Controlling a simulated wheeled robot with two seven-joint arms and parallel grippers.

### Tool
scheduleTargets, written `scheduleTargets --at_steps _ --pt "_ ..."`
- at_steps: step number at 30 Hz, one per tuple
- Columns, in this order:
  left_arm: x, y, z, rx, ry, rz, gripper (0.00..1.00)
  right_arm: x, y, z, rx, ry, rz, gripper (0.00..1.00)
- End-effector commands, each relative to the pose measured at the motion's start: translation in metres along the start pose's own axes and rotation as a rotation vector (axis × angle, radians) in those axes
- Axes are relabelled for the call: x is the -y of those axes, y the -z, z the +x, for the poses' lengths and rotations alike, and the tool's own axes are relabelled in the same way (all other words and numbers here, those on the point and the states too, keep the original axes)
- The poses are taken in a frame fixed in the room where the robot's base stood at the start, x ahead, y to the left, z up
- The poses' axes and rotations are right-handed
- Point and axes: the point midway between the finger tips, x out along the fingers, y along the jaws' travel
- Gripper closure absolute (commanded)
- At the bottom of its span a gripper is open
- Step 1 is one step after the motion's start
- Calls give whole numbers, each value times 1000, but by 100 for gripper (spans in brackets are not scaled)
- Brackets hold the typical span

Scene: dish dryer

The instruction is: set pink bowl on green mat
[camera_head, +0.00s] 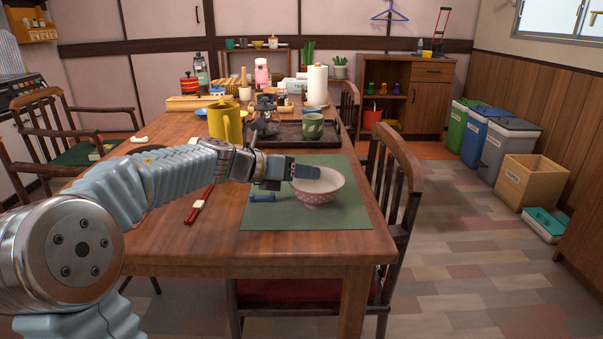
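The pink bowl (318,192), with a white inside, is upright on the right half of the green mat (330,219) at the table's near right. My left gripper (284,185) reaches in from the left at the bowl's left side. Its fingers are apart: one blue fingertip lies across the bowl's left rim and opening, the other shows lower, outside the bowl and over the mat. I cannot tell whether either finger touches the bowl. My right gripper is not in view.
A dark tray (339,141) with a green cup (313,126) stands behind the mat. Red chopsticks (200,203) lie left of the mat. A wooden chair (393,185) is close to the table's right edge.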

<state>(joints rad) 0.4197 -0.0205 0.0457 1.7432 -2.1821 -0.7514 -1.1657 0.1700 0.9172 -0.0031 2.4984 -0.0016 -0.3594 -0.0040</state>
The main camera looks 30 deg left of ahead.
Motion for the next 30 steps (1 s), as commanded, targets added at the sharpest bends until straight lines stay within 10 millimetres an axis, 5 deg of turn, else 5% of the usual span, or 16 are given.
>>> scheduleTargets --at_steps 11,24,30 --pt "0 -1 -4 1 -1 0 50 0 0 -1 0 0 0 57" --pt "1 -2 -93 3 -2 0 50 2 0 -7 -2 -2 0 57" --pt "0 -1 -117 0 -1 0 50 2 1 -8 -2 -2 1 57"
